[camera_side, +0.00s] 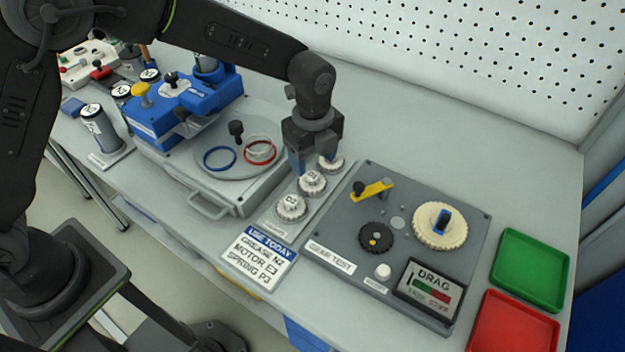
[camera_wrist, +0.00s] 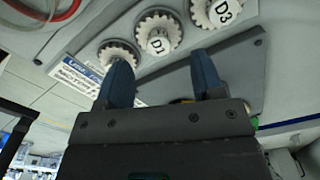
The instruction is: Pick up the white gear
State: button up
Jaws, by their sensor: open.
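Three small white gears stand in a row on a grey strip: one marked D2 (camera_side: 291,207) at the near end, one in the middle (camera_side: 312,183) and one at the far end (camera_side: 331,163). In the wrist view the middle one reads D1 (camera_wrist: 158,36) and another reads D3 (camera_wrist: 222,12); the third gear (camera_wrist: 118,55) is partly behind a finger. A larger cream-white gear (camera_side: 455,237) with a blue centre piece sits on the gear test board (camera_side: 340,236). My gripper (camera_side: 315,165) is open and empty over the far part of the small-gear row; its blue fingers (camera_wrist: 163,72) are apart.
The board also carries a black gear (camera_side: 375,238), a yellow lever (camera_side: 374,189) and a DRAG gauge (camera_side: 431,290). A green tray (camera_side: 531,269) and a red tray (camera_side: 515,325) lie at right. A round plate with rings (camera_side: 238,165) is left. A USE TODAY card (camera_side: 260,258) lies in front.

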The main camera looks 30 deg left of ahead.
aim_at(312, 175)
jog(key=shift+f, duration=2.7)
jog(key=shift+c, duration=0.2)
jog(key=c, duration=0.5)
